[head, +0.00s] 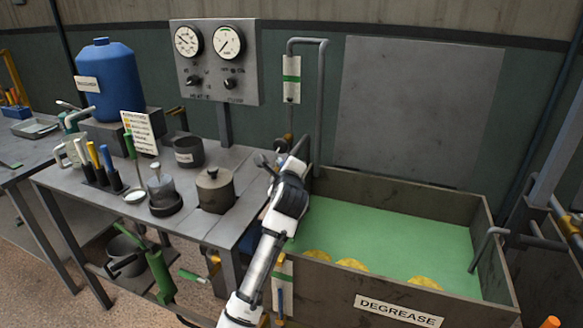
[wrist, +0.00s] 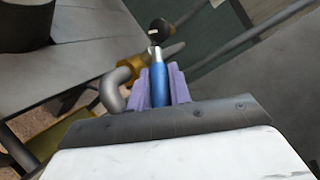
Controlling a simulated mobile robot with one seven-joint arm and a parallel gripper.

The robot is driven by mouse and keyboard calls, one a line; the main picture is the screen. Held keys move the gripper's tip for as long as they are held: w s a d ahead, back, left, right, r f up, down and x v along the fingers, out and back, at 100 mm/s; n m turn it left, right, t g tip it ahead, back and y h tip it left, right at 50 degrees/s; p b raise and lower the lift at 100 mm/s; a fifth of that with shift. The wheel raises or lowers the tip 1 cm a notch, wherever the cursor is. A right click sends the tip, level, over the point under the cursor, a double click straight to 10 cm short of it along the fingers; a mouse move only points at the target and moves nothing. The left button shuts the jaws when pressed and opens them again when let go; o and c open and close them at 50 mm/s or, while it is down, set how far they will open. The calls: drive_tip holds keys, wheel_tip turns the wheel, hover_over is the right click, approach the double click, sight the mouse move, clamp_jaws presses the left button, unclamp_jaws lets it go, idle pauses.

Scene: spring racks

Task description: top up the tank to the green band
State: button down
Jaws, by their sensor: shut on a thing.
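The tank (head: 400,297), labelled DEGREASE, stands at the right in the head view. Green liquid (head: 400,235) lies below its rim. A gauge plate with a green band (head: 291,80) hangs by the upright pipe (head: 321,95) behind the tank's left end. My gripper (head: 272,163) is between the bench and the tank's back left corner. In the wrist view my gripper (wrist: 159,73) is shut on a blue handle (wrist: 159,91) with a bright metal shank. A brass fitting (wrist: 124,79) is beside it. Whether the handle joins that fitting is unclear.
The bench (head: 120,195) at left carries a blue drum (head: 107,80), a lidded grey pot (head: 215,190) and several handled tools. A panel with two dials (head: 215,62) stands behind. Yellow round pieces (head: 352,264) show along the tank's front wall.

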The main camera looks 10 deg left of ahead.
drive_tip(key=m+h+b, duration=0.1)
drive_tip(key=h, duration=0.1)
drive_tip(key=a+m+h+b, duration=0.1)
drive_tip(key=m+h+b, duration=0.1)
drive_tip(key=a+m+h+b, duration=0.1)
drive_tip(key=m+h+b, duration=0.1)
drive_tip(key=shift+s+a+f+h, duration=0.15)
drive_tip(key=shift+s+h, duration=0.25)
drive_tip(key=shift+m+h, duration=0.3)
drive_tip(key=shift+h, duration=0.1)
drive_tip(key=c, duration=1.3)
unclamp_jaws()
drive_tip(key=shift+s+b, duration=0.15)
drive_tip(key=shift+b, duration=0.15)
